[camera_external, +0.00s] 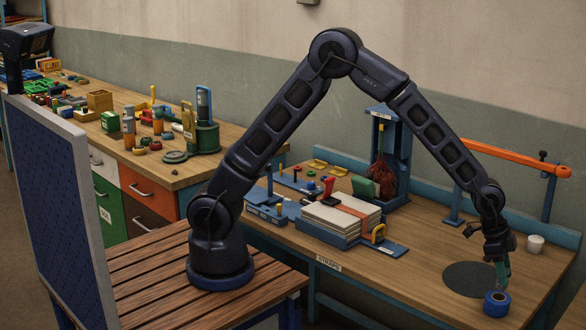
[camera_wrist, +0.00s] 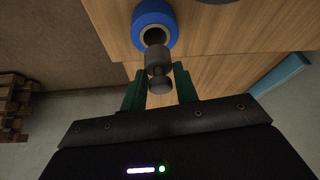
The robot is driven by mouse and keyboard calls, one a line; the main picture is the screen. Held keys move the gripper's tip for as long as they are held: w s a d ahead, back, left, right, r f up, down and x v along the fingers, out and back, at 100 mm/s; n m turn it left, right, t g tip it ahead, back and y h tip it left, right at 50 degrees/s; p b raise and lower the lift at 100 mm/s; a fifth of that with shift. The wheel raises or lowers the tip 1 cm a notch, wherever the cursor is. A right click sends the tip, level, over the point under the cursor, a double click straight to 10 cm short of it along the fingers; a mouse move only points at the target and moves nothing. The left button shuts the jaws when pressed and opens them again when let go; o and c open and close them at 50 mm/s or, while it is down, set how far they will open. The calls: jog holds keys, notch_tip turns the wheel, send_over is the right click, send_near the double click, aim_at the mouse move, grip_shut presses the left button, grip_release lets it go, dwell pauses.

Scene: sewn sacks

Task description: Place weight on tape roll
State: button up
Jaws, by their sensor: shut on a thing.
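The blue tape roll (camera_external: 497,304) lies near the front right edge of the table. In the wrist view the tape roll (camera_wrist: 155,25) is at the top, its tan core and dark hole showing. My gripper (camera_external: 504,276) is just above the tape roll, pointing down. In the wrist view my gripper (camera_wrist: 159,88) has its green fingers shut on the dark grey weight (camera_wrist: 159,62). The weight overlaps the near edge of the roll's hole in that view. I cannot tell whether they touch. In the external view the weight cannot be made out between the fingers.
A dark round mat (camera_external: 468,279) lies left of the roll. A white cup (camera_external: 535,244) stands behind it, near an orange bar (camera_external: 515,157) on blue posts. Strapped stacked boards (camera_external: 340,220) are further left. The table's front edge is close to the roll.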

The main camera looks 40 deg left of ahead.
jog(key=shift+f, duration=1.5)
jog(key=shift+f, duration=0.1)
jog(key=o, duration=1.1)
